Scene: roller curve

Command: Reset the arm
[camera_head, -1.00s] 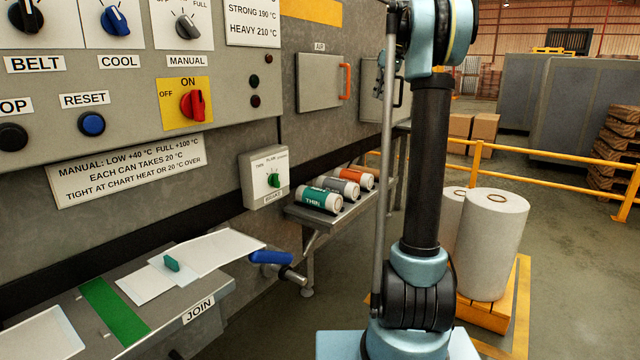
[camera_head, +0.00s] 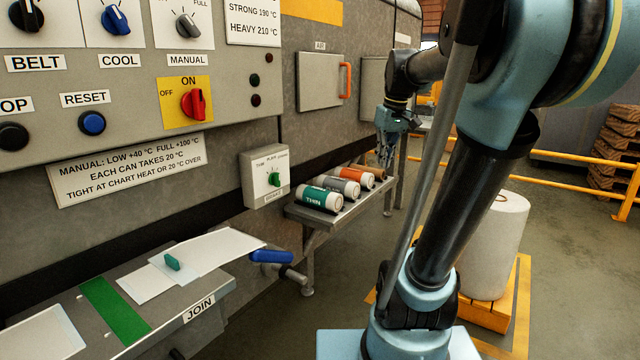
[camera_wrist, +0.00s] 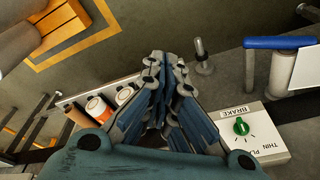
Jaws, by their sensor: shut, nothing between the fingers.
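My gripper (camera_head: 386,162) hangs pointing down at the far end of the metal shelf, beside the orange can, in the head view. In the wrist view my gripper (camera_wrist: 168,70) is shut, its fingers together with nothing between them. The arm leans to the right in the head view. The cans lie on the shelf: a teal one (camera_head: 319,199), a grey one (camera_head: 343,187) and an orange one (camera_head: 361,176). The blue RESET button (camera_head: 92,123) is on the panel at left.
The brake box (camera_head: 265,178) with a green knob is on the machine wall. A blue-handled lever (camera_head: 271,257) sticks out by the JOIN table (camera_head: 205,289). A white roll (camera_head: 497,245) stands on a pallet at right, with a yellow rail (camera_head: 590,165) behind. The floor between is clear.

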